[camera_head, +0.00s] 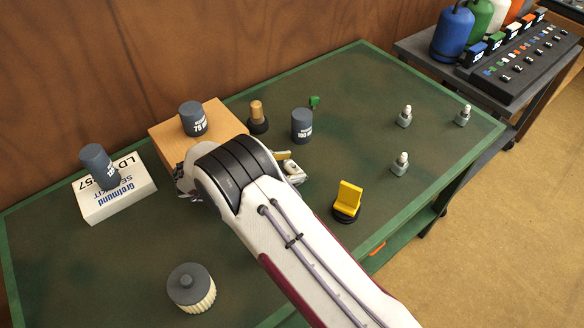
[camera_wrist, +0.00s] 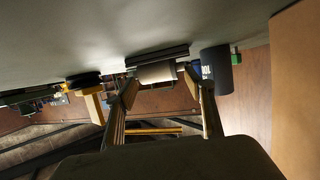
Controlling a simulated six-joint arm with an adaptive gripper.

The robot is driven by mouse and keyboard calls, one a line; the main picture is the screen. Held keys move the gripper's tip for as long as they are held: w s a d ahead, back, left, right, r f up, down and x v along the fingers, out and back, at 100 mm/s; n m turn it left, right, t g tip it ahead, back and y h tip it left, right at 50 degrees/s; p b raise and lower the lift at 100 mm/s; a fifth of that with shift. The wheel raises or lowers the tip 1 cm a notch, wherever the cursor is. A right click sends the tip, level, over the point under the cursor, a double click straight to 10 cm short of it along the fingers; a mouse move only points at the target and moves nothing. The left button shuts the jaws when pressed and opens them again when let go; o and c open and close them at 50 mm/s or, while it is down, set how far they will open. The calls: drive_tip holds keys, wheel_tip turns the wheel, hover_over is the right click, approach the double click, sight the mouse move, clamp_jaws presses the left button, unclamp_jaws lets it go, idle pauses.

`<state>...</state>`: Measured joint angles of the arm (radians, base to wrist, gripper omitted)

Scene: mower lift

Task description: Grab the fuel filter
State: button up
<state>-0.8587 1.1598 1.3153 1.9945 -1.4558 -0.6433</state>
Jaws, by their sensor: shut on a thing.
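My gripper (camera_wrist: 160,88) is shut on a short pale cylinder with a wide dark part (camera_wrist: 157,73), which I take to be the fuel filter. The wrist view is upside down, with the tabletop along its upper part. The two fingers are on either side of the pale body, and the dark part is on the side toward the table. In the head view my arm hides most of the gripper and the held thing. I cannot tell whether the filter touches the table.
A dark grey cylinder marked 100 (camera_head: 302,125) stands close by. A wooden box (camera_head: 165,140) bearing another cylinder is left of it. A yellow part on a black base (camera_head: 347,202) and a cream ribbed filter (camera_head: 191,288) stand nearer the front.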

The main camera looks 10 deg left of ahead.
sight(288, 170)
drive_tip(key=shift+r, duration=0.1)
wheel_tip(288, 170, up, 10)
idle(0.9)
